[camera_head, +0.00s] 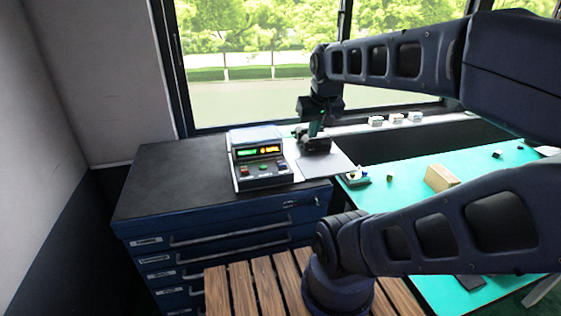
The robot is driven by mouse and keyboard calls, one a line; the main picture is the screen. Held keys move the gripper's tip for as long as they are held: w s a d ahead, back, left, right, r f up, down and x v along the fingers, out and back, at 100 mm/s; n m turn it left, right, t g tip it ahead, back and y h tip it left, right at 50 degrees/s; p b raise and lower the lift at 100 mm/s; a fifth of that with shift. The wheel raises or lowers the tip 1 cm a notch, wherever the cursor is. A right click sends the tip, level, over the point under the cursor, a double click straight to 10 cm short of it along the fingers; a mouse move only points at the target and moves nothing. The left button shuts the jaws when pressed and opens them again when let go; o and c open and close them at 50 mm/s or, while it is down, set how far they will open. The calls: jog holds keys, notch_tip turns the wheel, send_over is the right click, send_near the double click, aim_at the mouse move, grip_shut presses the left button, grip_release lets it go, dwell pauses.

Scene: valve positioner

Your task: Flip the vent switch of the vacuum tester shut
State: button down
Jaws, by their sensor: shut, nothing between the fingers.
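The vacuum tester (262,172) is a grey-white box with a dark sloped front panel. It stands near the right end of the dark cabinet top. Its panel shows a green and an amber display above red, green and dark buttons. My gripper (309,145) is shut and empty, just right of the tester's upper right edge. I cannot tell whether it touches the tester. The vent switch cannot be made out; it is too small or hidden by my gripper.
The blue drawer cabinet (165,195) has free room left of the tester. A light grey sheet (337,166) lies right of it. A green table (410,185) holds a tan block (440,178) and small parts. White boxes (376,121) stand on the window sill. A slatted wooden surface (240,288) is in front.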

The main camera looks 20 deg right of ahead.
jog(key=w+a+g, duration=0.2)
jog(key=w+g, duration=0.1)
jog(key=w, duration=0.5)
jog(key=g, duration=0.3)
send_over(280, 165)
jog(key=w, duration=0.2)
notch_tip(280, 165, down, 4)
jog(key=shift+r, duration=0.2)
jog(key=f, duration=0.4)
jog(key=s+f, duration=0.1)
jog(key=f, duration=0.4)
jog(key=s+f, duration=0.1)
jog(key=f, duration=0.4)
jog(key=shift+s+f, duration=0.1)
jog(key=shift+f, duration=0.1)
jog(key=shift+w+r, duration=0.35)
jog(key=shift+w, duration=0.4)
